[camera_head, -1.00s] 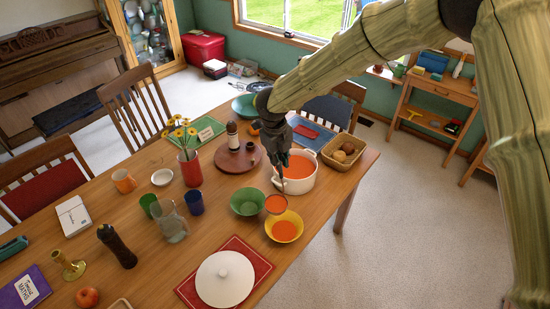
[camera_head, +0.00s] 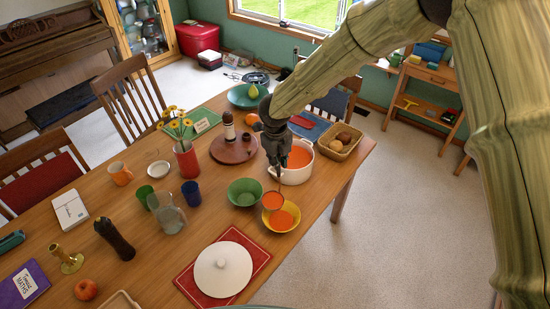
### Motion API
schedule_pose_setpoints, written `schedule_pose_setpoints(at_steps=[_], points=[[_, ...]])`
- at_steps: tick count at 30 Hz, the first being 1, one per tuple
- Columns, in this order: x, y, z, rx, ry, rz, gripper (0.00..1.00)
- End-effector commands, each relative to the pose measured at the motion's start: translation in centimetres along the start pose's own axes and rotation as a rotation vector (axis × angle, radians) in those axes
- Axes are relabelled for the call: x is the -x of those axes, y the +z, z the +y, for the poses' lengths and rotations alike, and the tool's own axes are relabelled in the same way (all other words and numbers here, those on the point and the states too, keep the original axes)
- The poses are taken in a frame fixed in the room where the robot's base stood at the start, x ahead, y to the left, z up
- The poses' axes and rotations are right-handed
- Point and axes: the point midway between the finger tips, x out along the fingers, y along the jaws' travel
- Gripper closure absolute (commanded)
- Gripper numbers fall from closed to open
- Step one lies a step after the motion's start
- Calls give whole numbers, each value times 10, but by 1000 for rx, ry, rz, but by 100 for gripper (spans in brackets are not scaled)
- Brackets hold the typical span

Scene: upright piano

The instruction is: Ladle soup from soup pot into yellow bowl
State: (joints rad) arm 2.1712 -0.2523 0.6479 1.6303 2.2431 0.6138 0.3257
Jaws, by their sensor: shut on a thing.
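My gripper (camera_head: 277,163) is shut on the handle of a ladle, pointing down in front of the soup pot. The ladle's bowl (camera_head: 272,201) is filled with orange soup and overlaps the far-left part of the yellow bowl (camera_head: 268,224). It looks to be over the bowl; whether it touches the rim is hard to tell. The yellow bowl holds some orange soup. The white soup pot (camera_head: 292,179) stands just behind, with orange soup inside, its left side partly hidden by my gripper.
A green bowl (camera_head: 244,203) stands close left of the ladle. A bread basket (camera_head: 340,155), a round wooden tray (camera_head: 234,158) and a glass pitcher (camera_head: 168,214) stand around.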

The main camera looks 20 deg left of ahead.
Motion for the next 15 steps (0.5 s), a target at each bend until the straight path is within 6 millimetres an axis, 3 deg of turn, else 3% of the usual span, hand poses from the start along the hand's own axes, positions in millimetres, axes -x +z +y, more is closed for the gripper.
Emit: schedule_pose_setpoints(at_steps=[15], points=[[1,-27,-8,-21,38,-127,100]])
